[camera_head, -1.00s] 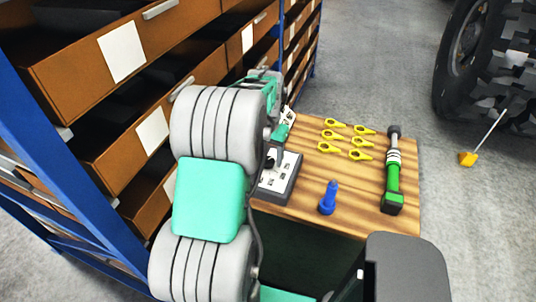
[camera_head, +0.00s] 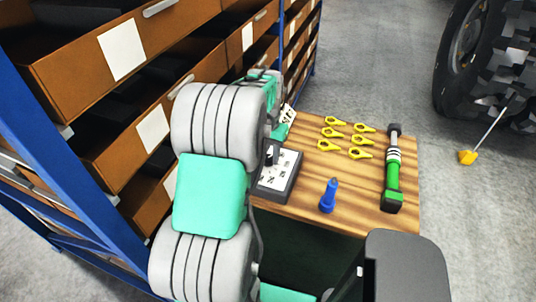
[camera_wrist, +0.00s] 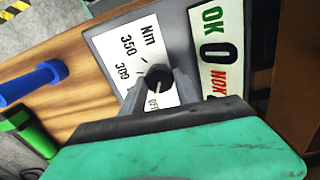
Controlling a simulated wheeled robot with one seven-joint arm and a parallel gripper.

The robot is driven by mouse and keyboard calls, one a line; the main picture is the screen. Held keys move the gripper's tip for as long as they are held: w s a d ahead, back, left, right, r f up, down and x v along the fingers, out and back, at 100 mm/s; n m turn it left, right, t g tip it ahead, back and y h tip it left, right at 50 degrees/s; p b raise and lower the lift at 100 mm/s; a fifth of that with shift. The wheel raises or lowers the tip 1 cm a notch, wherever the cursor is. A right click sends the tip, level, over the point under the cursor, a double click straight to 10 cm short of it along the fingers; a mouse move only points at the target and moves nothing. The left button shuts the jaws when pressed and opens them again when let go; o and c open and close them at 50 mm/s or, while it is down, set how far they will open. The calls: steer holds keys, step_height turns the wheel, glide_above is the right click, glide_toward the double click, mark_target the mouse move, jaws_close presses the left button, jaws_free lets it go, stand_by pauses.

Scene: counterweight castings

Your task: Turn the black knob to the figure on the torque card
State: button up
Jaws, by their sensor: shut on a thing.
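The black knob (camera_wrist: 158,74) sits on a grey box with a white dial plate (camera_wrist: 130,48) marked "Nm", "350" and "300". It also shows in the head view (camera_head: 269,155). My gripper (camera_wrist: 160,84) is shut on the knob, one grey finger on each side. A pale line on the knob runs downward in the wrist view, toward a figure partly hidden by the fingers. I cannot make out a torque card figure in either view.
The box stands on a wooden bench top (camera_head: 305,205). Brown drawers (camera_head: 90,50) rise on the left. A large tyre (camera_head: 490,60) stands at upper right.

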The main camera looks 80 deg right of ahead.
mark_target(268, 157)
steer(key=shift+m, duration=0.3)
jaws_close()
steer(key=m+b, duration=0.1)
steer(key=m, duration=0.2)
steer(key=shift+m+b, duration=0.3)
steer(key=shift+m, duration=1.7)
steer(key=o, duration=1.3)
jaws_free()
step_height(268, 157, up, 8)
steer(key=shift+f+b, duration=0.1)
steer(key=shift+b, duration=0.55)
